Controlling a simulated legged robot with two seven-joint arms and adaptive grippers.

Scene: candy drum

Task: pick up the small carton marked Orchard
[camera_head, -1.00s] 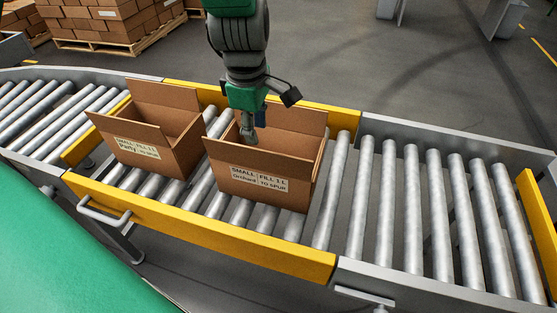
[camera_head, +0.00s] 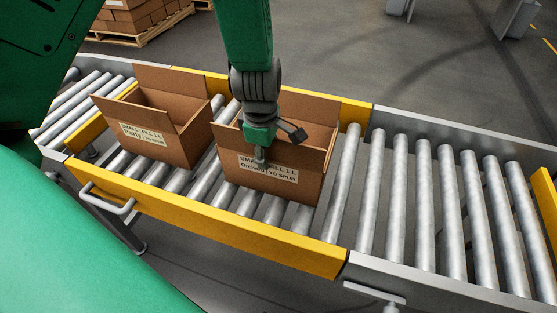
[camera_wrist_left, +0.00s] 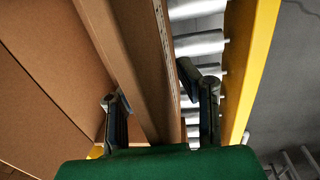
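The small carton marked Orchard (camera_head: 292,190) stands upright with its flaps open on the conveyor rollers in the head view. My left gripper (camera_head: 262,157) is at its front wall, with a finger in front of the label. In the left wrist view the carton's wall (camera_wrist_left: 130,50) runs between the two spread fingers of the left gripper (camera_wrist_left: 150,84). One finger is inside the carton and the other is outside. The outer finger looks apart from the wall; whether the inner one touches it I cannot tell. My right gripper is not in view.
A similar open carton marked Party (camera_head: 185,148) stands just left of the Orchard one. Yellow side rails (camera_head: 230,228) edge this conveyor section at front and back. The rollers (camera_head: 400,210) to the right are free. Stacked boxes on a pallet (camera_head: 140,30) stand behind.

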